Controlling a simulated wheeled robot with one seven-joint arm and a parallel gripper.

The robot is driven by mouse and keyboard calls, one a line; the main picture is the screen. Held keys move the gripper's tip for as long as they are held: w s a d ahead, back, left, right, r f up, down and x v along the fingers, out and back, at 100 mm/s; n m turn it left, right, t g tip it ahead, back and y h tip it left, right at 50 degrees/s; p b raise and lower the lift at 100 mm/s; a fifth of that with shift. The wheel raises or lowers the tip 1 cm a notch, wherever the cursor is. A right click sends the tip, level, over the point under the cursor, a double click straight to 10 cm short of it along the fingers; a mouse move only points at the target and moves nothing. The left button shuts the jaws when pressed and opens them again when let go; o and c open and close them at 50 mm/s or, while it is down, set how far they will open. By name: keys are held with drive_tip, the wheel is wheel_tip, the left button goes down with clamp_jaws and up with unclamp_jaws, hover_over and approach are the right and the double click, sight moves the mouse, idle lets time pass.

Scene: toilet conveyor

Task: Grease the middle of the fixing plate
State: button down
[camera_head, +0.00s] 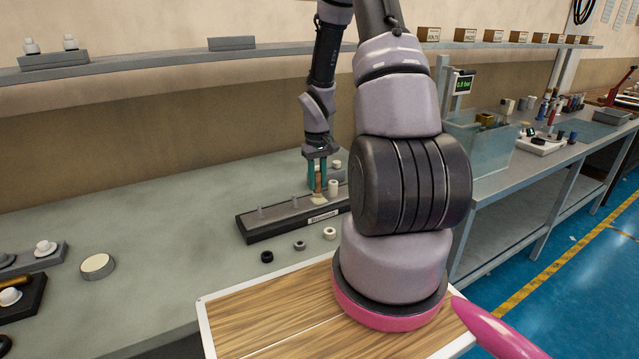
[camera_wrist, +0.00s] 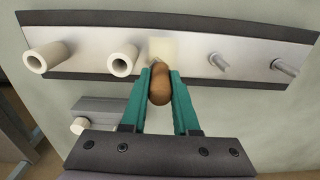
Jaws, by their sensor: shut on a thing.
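The fixing plate (camera_head: 279,215) is a silver strip on a dark base on the bench. The wrist view shows it from above (camera_wrist: 90,53), with two pale sleeves (camera_wrist: 123,61) at left and two metal studs (camera_wrist: 218,62) at right. My gripper (camera_head: 317,185) is shut on a brown wooden handle (camera_wrist: 160,84), apparently a brush, held between the teal fingers over the plate's middle. A cream patch (camera_wrist: 163,49) lies at the handle's far end in the middle; I cannot tell whether it is bristles or grease. Contact with the plate is unclear.
A round tin with a cream top (camera_head: 97,266) stands at left. A black ring (camera_head: 267,257), a grey ring (camera_head: 300,245) and a white ring (camera_head: 330,233) lie before the plate. A shelf (camera_head: 150,62) runs behind; a clear tank (camera_head: 478,145) stands at right.

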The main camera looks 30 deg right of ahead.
drive_tip(key=shift+w, duration=0.2)
drive_tip(key=shift+s+f, duration=0.15)
drive_tip(key=shift+s, duration=1.8)
drive_tip(key=shift+w+r, duration=0.2)
drive_tip(key=shift+w, duration=1.8)
drive_tip(key=shift+r, duration=4.05)
drive_tip(key=shift+a, duration=0.1)
